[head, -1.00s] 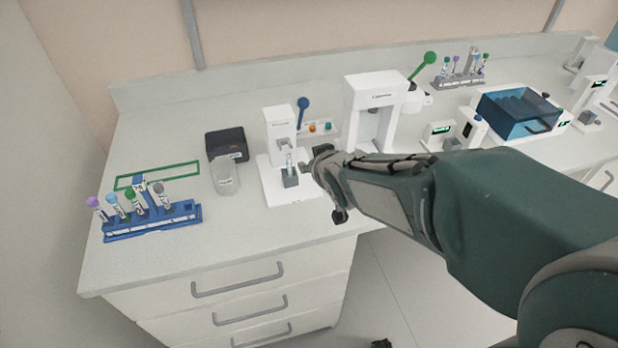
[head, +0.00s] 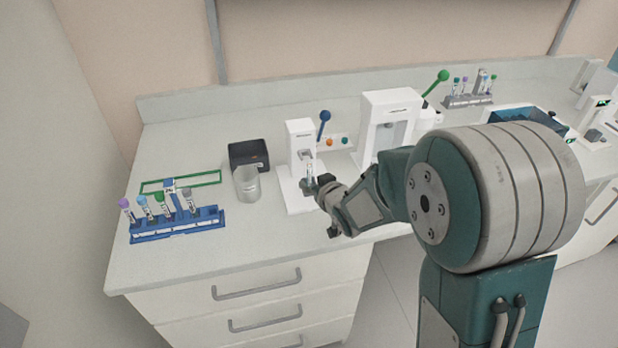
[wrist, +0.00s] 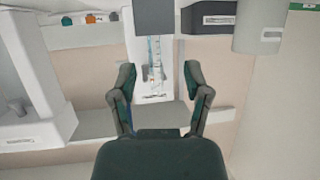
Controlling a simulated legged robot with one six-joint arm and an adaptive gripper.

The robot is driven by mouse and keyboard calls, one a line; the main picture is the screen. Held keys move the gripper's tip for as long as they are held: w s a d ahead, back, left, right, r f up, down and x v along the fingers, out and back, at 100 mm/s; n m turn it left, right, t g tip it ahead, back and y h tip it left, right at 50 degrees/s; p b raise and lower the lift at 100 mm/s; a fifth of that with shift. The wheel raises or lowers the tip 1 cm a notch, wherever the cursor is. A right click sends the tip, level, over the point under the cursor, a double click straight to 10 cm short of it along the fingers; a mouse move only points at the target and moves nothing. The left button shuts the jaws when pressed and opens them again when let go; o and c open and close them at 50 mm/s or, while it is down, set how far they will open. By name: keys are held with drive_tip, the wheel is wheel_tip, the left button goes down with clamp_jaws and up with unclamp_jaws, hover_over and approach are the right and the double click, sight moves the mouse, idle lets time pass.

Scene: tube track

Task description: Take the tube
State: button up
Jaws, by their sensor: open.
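A clear tube (wrist: 155,52) with a printed label stands in a grey holder (wrist: 154,15) on a small white device (head: 301,140) with a blue-knobbed lever. My gripper (wrist: 159,68) is open, with one finger on either side of the tube in the wrist view. Neither finger visibly touches it, and I cannot tell how deep the tube lies between them. In the head view my gripper (head: 311,186) is at the front of the device and covers the holder.
A blue rack (head: 180,228) with several capped tubes stands at the left. A clear beaker (head: 247,184) and a dark box (head: 249,154) are left of the device. A larger white machine (head: 376,112) with a green-knobbed lever stands to the right.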

sight(311, 178)
drive_tip(key=x, duration=0.4)
drive_tip(key=shift+w+d+f, duration=0.15)
drive_tip(key=shift+w, duration=0.25)
clamp_jaws()
